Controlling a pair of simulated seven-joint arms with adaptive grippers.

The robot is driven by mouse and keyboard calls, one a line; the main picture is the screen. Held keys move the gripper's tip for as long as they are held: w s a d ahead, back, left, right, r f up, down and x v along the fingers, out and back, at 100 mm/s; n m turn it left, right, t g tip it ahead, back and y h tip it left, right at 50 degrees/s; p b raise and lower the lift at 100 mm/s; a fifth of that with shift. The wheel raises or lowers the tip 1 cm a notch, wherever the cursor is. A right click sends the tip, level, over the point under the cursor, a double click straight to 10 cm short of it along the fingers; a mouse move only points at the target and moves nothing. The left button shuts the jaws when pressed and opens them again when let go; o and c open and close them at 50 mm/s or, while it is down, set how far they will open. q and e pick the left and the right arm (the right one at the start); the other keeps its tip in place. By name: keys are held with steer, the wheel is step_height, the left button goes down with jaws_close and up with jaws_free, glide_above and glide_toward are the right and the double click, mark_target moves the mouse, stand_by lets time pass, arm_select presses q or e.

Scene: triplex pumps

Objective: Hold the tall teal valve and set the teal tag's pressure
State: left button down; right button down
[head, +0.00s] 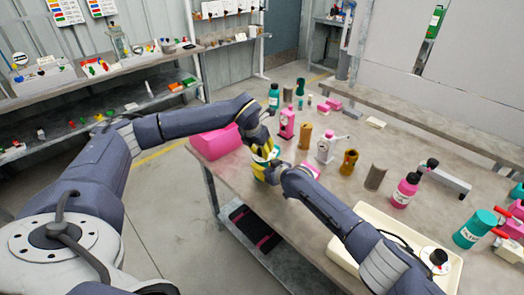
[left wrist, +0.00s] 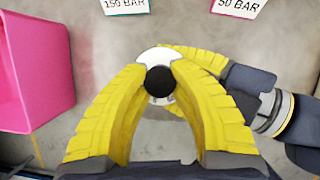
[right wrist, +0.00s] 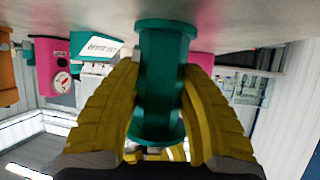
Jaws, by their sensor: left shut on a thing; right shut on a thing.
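The teal valve (right wrist: 160,85) stands between the yellow fingers of my right gripper (right wrist: 160,125), which is shut on its body. Its black knob (left wrist: 159,80) and white dial disc (left wrist: 152,56) show from above in the left wrist view. My left gripper (left wrist: 158,75) is shut on the knob, one finger on each side. In the head view, the left gripper (head: 262,152) and right gripper (head: 268,170) meet at the table's near edge and hide most of the valve. A teal-edged tag (left wrist: 126,5) reads 150 BAR; a pink-edged tag (left wrist: 240,7) reads 50 BAR. The dial reading is illegible.
A pink bin (head: 213,143) stands left of the grippers. A pink valve (head: 287,123), a brown cylinder (head: 304,136) and a white fitting (head: 325,148) stand behind them. A cream tray (head: 338,250) lies at the front right, near a pink bottle (head: 405,190).

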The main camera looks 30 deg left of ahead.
arm_select(q)
steer(key=shift+w+a, duration=0.1)
arm_select(e)
steer(key=shift+s+a, duration=0.2)
steer(key=shift+s, duration=0.05)
arm_select(q)
steer(key=c, duration=1.5)
jaws_free()
steer(key=o, duration=0.5)
arm_select(e)
steer(key=shift+w+d, duration=0.1)
steer(key=shift+w, duration=0.05)
arm_select(q)
steer(key=v, duration=1.2)
arm_select(e)
steer(key=shift+w+d, duration=0.1)
steer(key=c, duration=0.9)
jaws_free()
steer(key=shift+o, duration=0.2)
